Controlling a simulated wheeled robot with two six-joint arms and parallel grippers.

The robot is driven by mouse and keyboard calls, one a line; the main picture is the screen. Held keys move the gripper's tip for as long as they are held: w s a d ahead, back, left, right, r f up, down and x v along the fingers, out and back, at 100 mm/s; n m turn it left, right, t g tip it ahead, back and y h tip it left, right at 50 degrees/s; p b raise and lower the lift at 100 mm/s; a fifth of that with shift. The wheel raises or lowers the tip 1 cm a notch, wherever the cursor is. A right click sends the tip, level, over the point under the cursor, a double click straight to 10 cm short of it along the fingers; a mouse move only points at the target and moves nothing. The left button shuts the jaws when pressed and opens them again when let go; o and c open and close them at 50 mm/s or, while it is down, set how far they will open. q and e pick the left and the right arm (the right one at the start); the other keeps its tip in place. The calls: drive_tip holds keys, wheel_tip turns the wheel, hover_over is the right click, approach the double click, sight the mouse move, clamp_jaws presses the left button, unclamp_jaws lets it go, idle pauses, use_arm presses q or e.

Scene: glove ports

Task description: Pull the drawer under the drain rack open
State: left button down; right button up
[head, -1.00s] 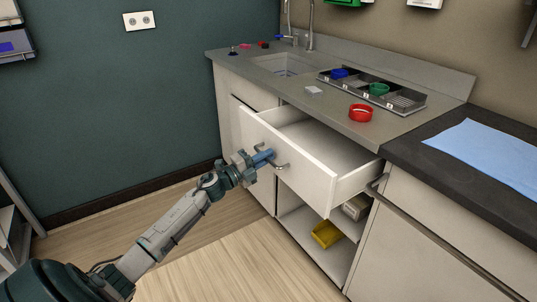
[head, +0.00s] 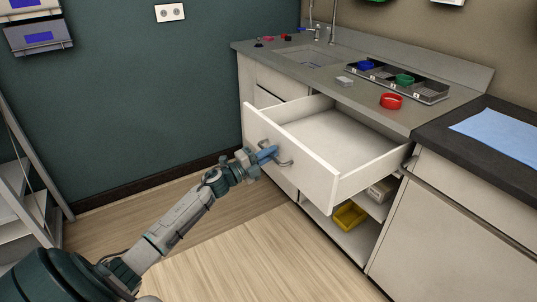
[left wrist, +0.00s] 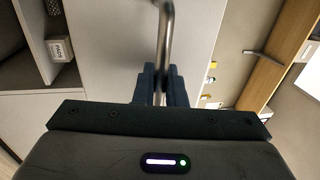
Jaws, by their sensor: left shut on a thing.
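The white drawer (head: 290,158) under the drain rack (head: 400,83) stands well out from the cabinet, and its empty inside shows. My left gripper (head: 269,153) is shut on the metal bar handle (head: 284,161) on the drawer's front. In the left wrist view the handle (left wrist: 166,35) runs between the blue fingers (left wrist: 160,84). The drain rack lies on the grey counter and holds a blue ring (head: 365,65) and a green ring (head: 404,79). My right gripper is in neither view.
A red ring (head: 391,101) and a small clear block (head: 345,81) lie on the counter near its front edge. Below the drawer an open shelf holds a yellow bin (head: 349,216). A grey rack (head: 25,190) stands at the left. The wooden floor before the cabinet is clear.

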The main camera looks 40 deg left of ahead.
use_arm(q)
drive_tip(key=c, duration=1.6)
unclamp_jaws()
drive_tip(key=shift+c, duration=0.2)
drive_tip(key=b+v, duration=0.1)
drive_tip(key=v, duration=0.9)
drive_tip(key=shift+s+a, duration=0.2)
drive_tip(key=shift+s, duration=0.15)
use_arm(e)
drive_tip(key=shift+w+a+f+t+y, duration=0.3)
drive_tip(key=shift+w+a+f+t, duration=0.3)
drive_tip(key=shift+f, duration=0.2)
